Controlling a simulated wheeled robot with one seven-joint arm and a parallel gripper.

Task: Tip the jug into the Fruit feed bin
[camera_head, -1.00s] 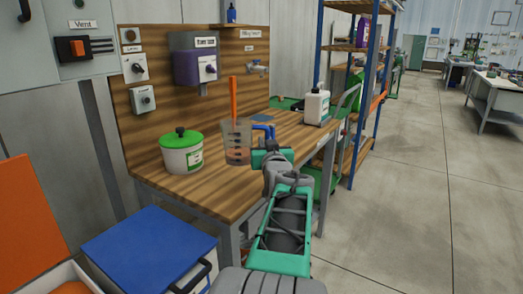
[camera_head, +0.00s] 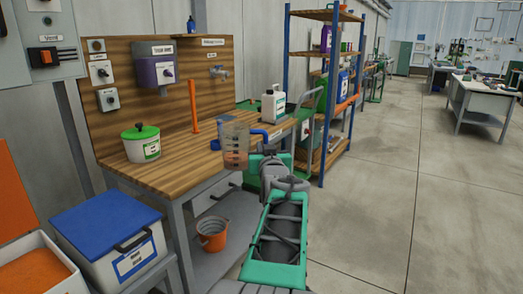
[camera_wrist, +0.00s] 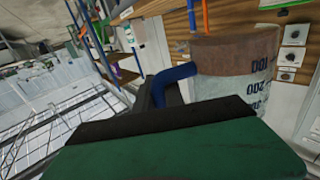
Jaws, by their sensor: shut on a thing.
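My gripper (camera_head: 264,150) is shut on the blue handle of a clear measuring jug (camera_head: 235,146). The jug is upright, holds brownish liquid low down, and appears in front of the workbench's right part. In the wrist view, the jug (camera_wrist: 228,75) with printed volume marks stands beyond my gripper (camera_wrist: 165,105); the blue handle enters between the dark pads. At lower left are an open white bin with orange contents (camera_head: 35,275) and a white bin with a blue lid (camera_head: 105,215). Its label is too small to read, so I cannot tell which is the Fruit feed bin.
The wooden workbench (camera_head: 165,178) carries a white tub with green lid (camera_head: 141,143), an orange stick (camera_head: 194,108) and a white bottle (camera_head: 273,105). An orange bucket (camera_head: 212,234) sits on its lower shelf. A blue-framed rack (camera_head: 290,70) stands behind.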

